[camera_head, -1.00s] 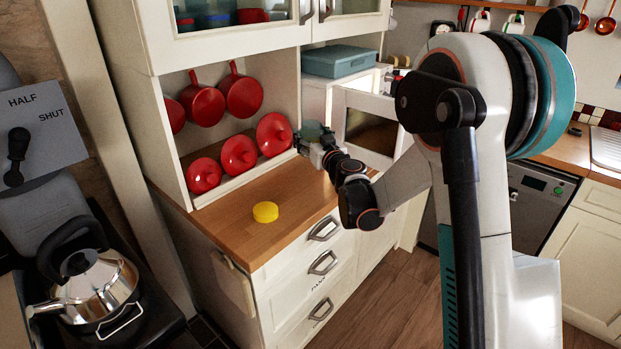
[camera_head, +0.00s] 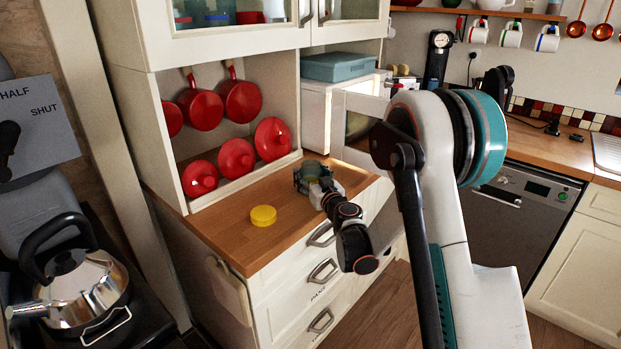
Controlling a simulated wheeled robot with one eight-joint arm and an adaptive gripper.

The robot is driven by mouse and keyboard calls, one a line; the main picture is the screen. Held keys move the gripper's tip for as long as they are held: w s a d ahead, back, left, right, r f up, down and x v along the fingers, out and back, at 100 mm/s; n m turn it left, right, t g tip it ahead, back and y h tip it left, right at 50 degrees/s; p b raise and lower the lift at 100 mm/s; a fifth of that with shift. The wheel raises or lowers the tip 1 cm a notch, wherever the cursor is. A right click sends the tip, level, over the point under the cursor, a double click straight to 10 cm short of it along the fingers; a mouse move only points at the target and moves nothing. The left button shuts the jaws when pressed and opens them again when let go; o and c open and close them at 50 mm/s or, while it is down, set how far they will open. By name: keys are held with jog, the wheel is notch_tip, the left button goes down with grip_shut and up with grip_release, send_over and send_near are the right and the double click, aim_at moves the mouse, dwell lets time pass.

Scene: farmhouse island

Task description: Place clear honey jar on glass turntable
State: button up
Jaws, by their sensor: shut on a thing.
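My gripper (camera_head: 313,182) is low over the wooden counter of the dresser, towards its right part. It is shut on a small, see-through greyish thing (camera_head: 311,170), which looks like the clear honey jar. The fingers partly cover it, and I cannot tell whether its base touches the counter. I cannot make out the glass turntable in this view.
A yellow round object (camera_head: 263,215) sits on the wooden counter (camera_head: 228,232) left of my gripper. An open white door (camera_head: 356,128) is close on the right. A kettle (camera_head: 80,285) is at lower left.

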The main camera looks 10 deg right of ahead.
jog(key=o, duration=1.4)
jog(key=shift+c, duration=0.2)
jog(key=shift+r, duration=0.1)
